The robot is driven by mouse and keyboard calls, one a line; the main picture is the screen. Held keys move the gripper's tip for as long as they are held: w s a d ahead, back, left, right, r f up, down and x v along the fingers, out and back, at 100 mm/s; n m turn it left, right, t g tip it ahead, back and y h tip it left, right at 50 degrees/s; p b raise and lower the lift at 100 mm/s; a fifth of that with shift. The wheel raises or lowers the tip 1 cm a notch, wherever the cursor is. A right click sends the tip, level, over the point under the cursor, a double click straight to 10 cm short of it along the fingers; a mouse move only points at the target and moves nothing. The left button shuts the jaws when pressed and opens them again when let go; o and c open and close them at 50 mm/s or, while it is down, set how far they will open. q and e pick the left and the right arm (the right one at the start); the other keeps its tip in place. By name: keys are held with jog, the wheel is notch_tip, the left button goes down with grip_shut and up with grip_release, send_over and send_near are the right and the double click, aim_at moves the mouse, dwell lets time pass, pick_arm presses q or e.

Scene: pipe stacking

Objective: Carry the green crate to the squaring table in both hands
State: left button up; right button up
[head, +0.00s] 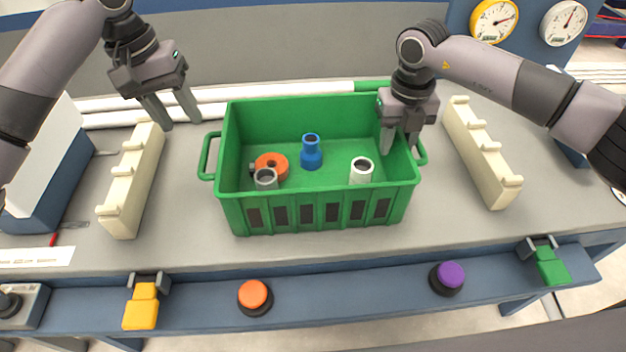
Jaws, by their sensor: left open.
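The green crate (318,214) sits on a grey bench top, with a handle (209,156) on its left end and another (421,153) on its right. It holds an orange ring (278,163), a grey fitting (265,180), a blue fitting (311,153) and a white fitting (361,171). My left gripper (175,115) is open and empty, above and left of the crate, apart from its handle. My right gripper (401,142) is at the crate's right wall, fingers pointing down near the rim and handle. Whether it grips is unclear. I cannot identify the squaring table.
Cream notched racks stand left (132,188) and right (482,160) of the crate. White pipes (290,92) lie behind it. Orange (254,294) and purple (447,275) buttons and yellow (142,308) and green (551,267) clamps line the front rail. Bare bench lies before the crate.

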notch_tip(320, 180, up, 9)
jog(key=shift+r, duration=0.15)
dwell(0.6)
